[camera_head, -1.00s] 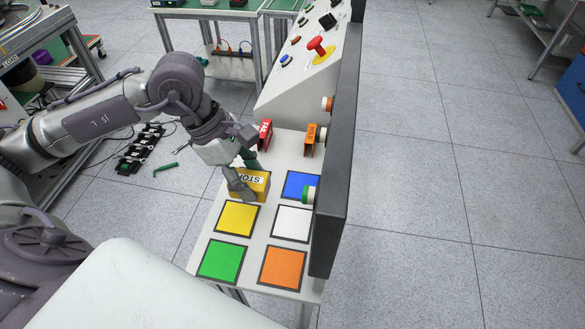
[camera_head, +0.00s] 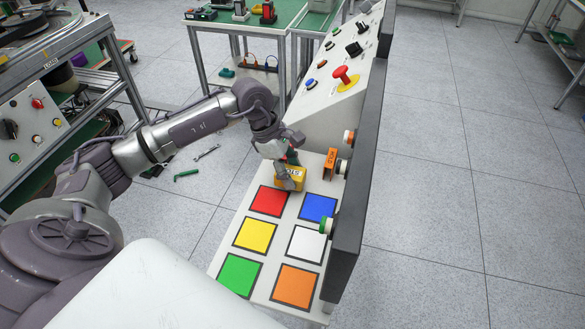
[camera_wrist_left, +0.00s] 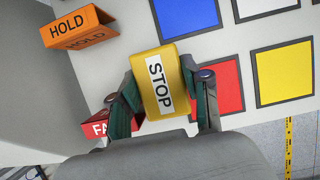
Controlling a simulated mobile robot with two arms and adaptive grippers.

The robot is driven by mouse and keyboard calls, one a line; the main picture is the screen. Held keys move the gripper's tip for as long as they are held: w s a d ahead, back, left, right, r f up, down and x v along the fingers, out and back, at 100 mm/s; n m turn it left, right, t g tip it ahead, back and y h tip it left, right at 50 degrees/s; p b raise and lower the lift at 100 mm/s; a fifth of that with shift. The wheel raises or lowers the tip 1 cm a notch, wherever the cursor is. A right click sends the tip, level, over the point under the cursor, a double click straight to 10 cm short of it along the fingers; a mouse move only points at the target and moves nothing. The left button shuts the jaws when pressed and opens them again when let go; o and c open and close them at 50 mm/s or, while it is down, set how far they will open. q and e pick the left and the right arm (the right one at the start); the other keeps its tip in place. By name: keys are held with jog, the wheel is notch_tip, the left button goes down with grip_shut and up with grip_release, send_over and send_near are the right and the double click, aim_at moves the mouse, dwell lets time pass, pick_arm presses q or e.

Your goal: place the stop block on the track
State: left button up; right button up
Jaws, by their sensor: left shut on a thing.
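The stop block (camera_head: 291,179) is a yellow block with a white STOP label. It also shows face-on in the left wrist view (camera_wrist_left: 160,82). My left gripper (camera_head: 284,174) is shut on it, with one finger on either side in the left wrist view (camera_wrist_left: 165,100). The block is over the pale panel top (camera_head: 231,221), just behind the red square (camera_head: 269,201). I cannot tell whether it touches the surface. I cannot make out which part is the track. My right gripper is not in view.
An orange HOLD block (camera_head: 330,164) stands right of my gripper. A red FAIL block (camera_wrist_left: 97,129) is beside my finger in the wrist view. Blue (camera_head: 318,208), yellow (camera_head: 255,235), white, green and orange squares lie bare. A dark upright panel (camera_head: 362,170) borders the right side.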

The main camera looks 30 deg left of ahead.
pick_arm(q)
jog(key=shift+w+a+f, duration=0.1)
jog(key=shift+w+f, duration=0.5)
jog(key=shift+w, duration=0.05)
jog(key=shift+f, duration=0.2)
jog(key=o, duration=1.3)
jog(key=shift+r, duration=0.1)
